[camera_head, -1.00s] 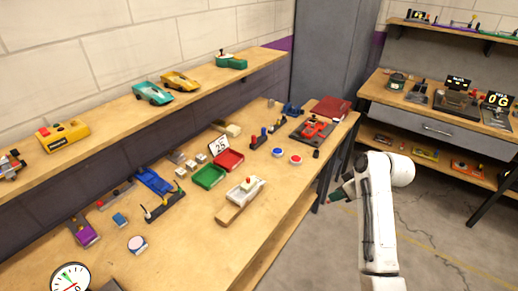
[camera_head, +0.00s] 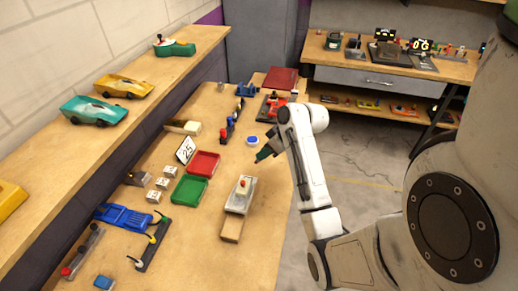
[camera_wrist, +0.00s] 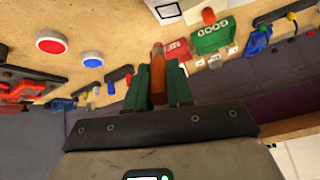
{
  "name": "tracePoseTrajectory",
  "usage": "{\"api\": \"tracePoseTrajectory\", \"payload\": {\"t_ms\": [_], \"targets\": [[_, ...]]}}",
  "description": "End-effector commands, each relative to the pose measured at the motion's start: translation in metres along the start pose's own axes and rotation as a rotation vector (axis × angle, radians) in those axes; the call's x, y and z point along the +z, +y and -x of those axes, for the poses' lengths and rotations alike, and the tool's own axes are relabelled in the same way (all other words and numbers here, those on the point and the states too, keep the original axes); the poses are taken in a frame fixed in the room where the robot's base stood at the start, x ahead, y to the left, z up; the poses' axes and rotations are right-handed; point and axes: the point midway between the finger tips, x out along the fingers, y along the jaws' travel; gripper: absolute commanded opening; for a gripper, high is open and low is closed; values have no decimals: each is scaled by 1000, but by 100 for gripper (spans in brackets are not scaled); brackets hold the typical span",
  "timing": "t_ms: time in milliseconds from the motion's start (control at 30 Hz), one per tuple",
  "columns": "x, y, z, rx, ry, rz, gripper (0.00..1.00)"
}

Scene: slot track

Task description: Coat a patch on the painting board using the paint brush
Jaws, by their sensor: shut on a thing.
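My gripper (camera_wrist: 160,88) has dark green fingers. In the head view my gripper (camera_head: 266,152) is at the workbench's right edge, just below the blue round button and right of the red tray; the held piece is too small to tell there. I cannot tell which thing is the painting board. A pale block with a wooden end (camera_head: 239,197) lies on the bench left of my arm.
The bench (camera_head: 205,245) also holds a red tray (camera_head: 203,163), a green tray (camera_head: 190,190), a "25" card (camera_head: 186,150) and blue clamps (camera_head: 124,217). Toy cars stand on the left shelf (camera_head: 62,150). A second bench (camera_head: 385,77) stands at the back right.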

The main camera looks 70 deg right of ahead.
Motion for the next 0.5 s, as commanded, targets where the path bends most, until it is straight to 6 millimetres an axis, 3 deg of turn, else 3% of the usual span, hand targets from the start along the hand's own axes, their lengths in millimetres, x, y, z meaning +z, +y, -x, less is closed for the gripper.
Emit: {"api": "tracePoseTrajectory", "payload": {"t_ms": [500], "targets": [[31, -7, -37, 1, 0, 1, 0]]}}
